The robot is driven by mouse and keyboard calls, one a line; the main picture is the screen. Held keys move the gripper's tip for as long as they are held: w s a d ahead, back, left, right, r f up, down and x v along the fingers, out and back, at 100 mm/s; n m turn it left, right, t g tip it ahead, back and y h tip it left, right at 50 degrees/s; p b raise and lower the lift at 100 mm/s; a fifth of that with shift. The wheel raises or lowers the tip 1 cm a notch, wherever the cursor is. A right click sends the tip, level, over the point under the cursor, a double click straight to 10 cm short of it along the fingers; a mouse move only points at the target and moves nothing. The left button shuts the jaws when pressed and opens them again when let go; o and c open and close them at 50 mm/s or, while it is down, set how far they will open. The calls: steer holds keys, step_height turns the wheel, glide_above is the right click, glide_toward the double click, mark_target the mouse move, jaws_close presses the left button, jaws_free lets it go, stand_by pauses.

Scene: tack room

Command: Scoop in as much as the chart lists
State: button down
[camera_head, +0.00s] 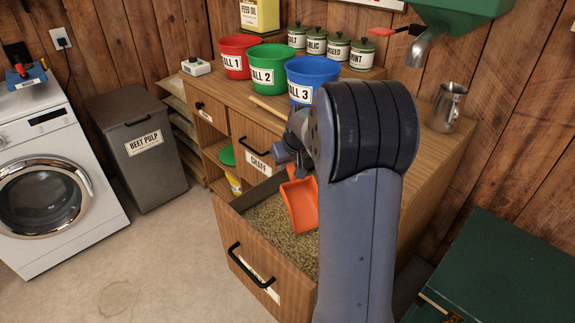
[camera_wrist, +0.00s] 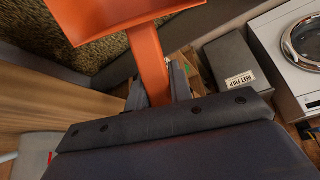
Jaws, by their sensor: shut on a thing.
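My gripper (camera_head: 290,158) is shut on the handle of an orange scoop (camera_head: 300,205); the wrist view shows the gripper (camera_wrist: 172,88) around the handle, below the scoop's bowl (camera_wrist: 108,14). The scoop hangs tilted over the open drawer of grainy feed (camera_head: 268,220); I cannot tell whether its tip touches the feed. The part of the bowl I see is bare orange. Red (camera_head: 238,57), green (camera_head: 268,68) and blue (camera_head: 312,78) stall buckets, numbered 1 to 3, stand on the counter; their insides are mostly hidden. No readable chart shows.
Labelled canisters (camera_head: 340,50) and a yellow feed oil can (camera_head: 260,14) stand behind the buckets. A metal jug (camera_head: 447,108) stands at right under a green hopper (camera_head: 465,22). A beet pulp bin (camera_head: 138,145) and a washer (camera_head: 48,180) are left. Floor before the drawer is clear.

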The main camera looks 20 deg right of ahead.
mark_target(297, 198)
steer(key=shift+s+f+b, duration=0.6)
steer(key=shift+f+b, duration=3.2)
steer(key=shift+f, duration=1.35)
steer(key=shift+g, duration=0.5)
steer(key=s, duration=0.2)
steer(key=s+p, duration=0.1)
steer(key=s, duration=0.2)
steer(key=shift+s+f+p, duration=0.25)
steer(key=shift+s+p, duration=0.05)
steer(key=shift+s, duration=0.05)
steer(key=r+g+p, duration=0.2)
steer(key=p, duration=0.6)
steer(key=shift+w+r, duration=0.15)
steer(key=shift+w, duration=0.05)
steer(key=w+r+g+p, duration=0.1)
steer(key=r+p, duration=0.3)
steer(key=p, duration=0.1)
steer(key=w+r+g+p, duration=0.1)
steer(key=r+p, duration=0.4)
steer(key=r+g+p, duration=0.1)
steer(key=r+p, duration=0.3)
steer(key=p, duration=0.1)
steer(key=shift+w+r+p, duration=0.4)
